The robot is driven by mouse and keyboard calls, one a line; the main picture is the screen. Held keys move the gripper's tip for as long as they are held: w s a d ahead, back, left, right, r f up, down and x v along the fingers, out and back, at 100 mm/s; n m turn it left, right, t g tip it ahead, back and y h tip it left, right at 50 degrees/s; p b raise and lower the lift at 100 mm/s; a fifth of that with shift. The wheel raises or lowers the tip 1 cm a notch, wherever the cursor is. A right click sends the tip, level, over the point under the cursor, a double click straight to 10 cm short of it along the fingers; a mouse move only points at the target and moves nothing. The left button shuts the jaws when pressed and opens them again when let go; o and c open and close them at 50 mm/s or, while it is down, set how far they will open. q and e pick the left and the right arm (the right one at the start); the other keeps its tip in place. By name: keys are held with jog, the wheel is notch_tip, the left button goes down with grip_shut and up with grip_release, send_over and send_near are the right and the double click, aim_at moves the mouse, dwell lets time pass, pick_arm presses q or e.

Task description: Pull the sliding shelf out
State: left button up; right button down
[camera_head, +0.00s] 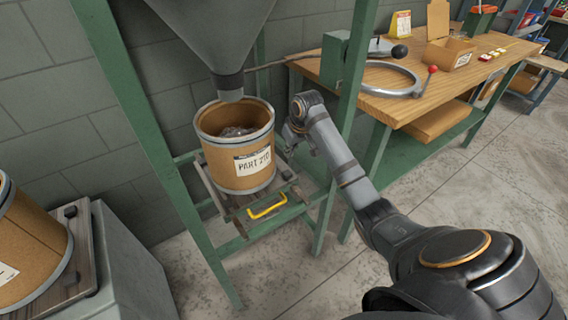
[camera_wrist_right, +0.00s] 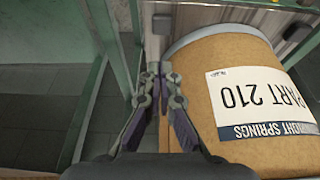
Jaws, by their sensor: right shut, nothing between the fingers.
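The sliding shelf (camera_head: 291,188) sits low inside the green frame, with a yellow handle (camera_head: 268,207) on its front. A brown drum (camera_head: 222,168) labelled PART 210 stands upright on the shelf, under the hopper spout. My right gripper (camera_head: 290,143) is just right of the drum in the head view, above and behind the yellow handle. In the right wrist view its fingers (camera_wrist_right: 160,88) are shut and empty, close beside the drum (camera_wrist_right: 192,72). I cannot tell whether they touch it. My left gripper is not in view.
The green frame's legs (camera_head: 153,140) stand on both sides of the shelf. A grey hopper (camera_head: 215,35) hangs above. Another drum (camera_head: 30,245) sits on a grey stand at the left. A wooden workbench (camera_head: 440,100) is at the right. The floor in front is clear.

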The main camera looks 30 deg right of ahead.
aim_at(282, 169)
jog(key=b+x, duration=0.2)
jog(key=x, duration=0.6)
jog(key=shift+w+f, duration=0.1)
jog(key=shift+f, duration=0.2)
jog(key=shift+w+f, duration=0.25)
jog(key=shift+f, duration=0.35)
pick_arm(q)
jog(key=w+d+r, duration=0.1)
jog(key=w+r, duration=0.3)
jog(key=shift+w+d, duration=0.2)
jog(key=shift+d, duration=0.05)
